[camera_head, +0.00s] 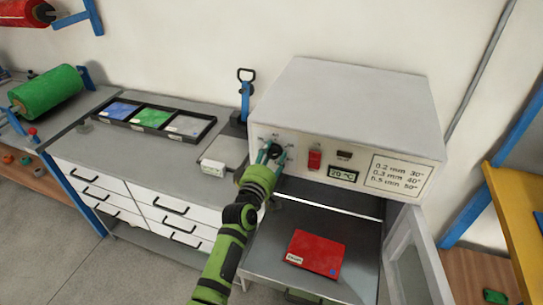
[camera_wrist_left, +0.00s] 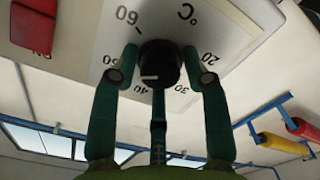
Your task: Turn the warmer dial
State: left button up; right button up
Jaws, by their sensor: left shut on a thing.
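The warmer (camera_head: 350,105) is a large light-grey box with a front panel. Its black dial (camera_head: 275,155) is mostly covered by my left gripper (camera_head: 271,152) in the head view. In the left wrist view the dial (camera_wrist_left: 159,64) sits between the two teal fingers of my left gripper (camera_wrist_left: 161,66), which are shut on it from both sides. A white mark on the dial shows near the 40 side of the printed scale. The display (camera_head: 342,174) reads 20 °C. My right gripper is in neither view.
A red switch (camera_head: 314,159) sits right of the dial. Below, a red sheet (camera_head: 314,253) lies on a grey surface. The glazed door (camera_head: 412,255) stands open at right. A tray (camera_head: 101,111) with blue, green and grey sheets and a lever tool (camera_head: 245,90) are left.

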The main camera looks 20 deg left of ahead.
pick_arm(q)
jog(key=shift+r, duration=0.1)
dwell(0.3)
jog(key=o, duration=1.2)
jog(key=shift+c, duration=0.2)
jog(key=shift+s, duration=0.15)
jog(key=s, duration=1.1)
jog(key=shift+s+a, duration=0.2)
jog(key=shift+s, duration=0.1)
